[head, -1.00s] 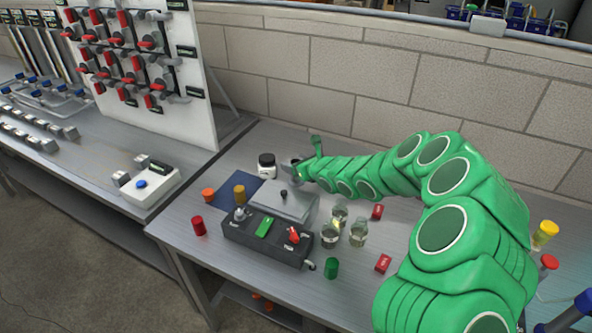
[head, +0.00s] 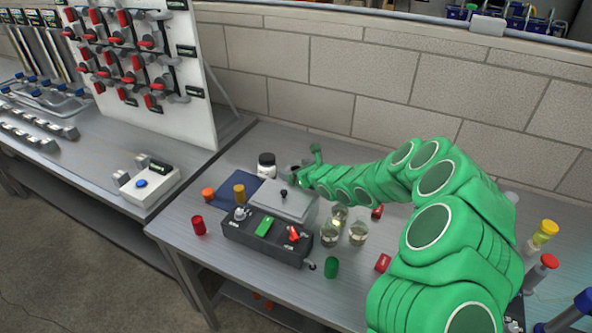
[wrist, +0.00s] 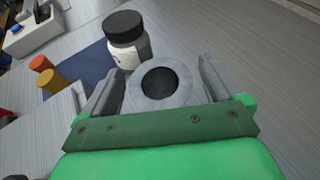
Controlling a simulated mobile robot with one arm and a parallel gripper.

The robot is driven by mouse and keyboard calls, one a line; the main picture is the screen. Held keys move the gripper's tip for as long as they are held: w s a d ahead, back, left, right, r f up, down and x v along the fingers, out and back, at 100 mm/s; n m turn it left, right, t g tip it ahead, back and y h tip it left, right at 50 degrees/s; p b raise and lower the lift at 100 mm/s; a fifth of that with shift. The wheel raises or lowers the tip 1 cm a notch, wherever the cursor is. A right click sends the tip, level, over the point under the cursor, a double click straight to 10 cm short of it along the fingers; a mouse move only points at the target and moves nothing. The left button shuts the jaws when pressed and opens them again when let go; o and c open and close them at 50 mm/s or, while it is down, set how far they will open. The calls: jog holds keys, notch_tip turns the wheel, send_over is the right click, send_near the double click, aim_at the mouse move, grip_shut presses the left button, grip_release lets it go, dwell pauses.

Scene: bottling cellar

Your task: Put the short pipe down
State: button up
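The short pipe (wrist: 135,97) is a grey round piece with a dark bore, seen end-on in the wrist view. In the head view my gripper (head: 296,172) is low at the back of the workbench (head: 215,262), just right of a white jar with a black lid (head: 266,168). The pipe is mostly hidden there by the gripper. I cannot tell whether its lower end touches the bench.
The jar (wrist: 127,42) is close beyond the left finger. A blue mat (head: 222,188), orange and amber pieces, and a dark control box (head: 262,247) lie left and in front. Glass beakers (head: 358,234) stand nearer. Bare bench shows right of the gripper in the wrist view.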

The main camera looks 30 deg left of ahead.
jog(key=shift+f, duration=0.1)
jog(key=shift+s+d+r, duration=0.2)
jog(key=shift+d+r, duration=0.25)
jog(key=v, duration=1.1)
jog(key=shift+r, duration=0.1)
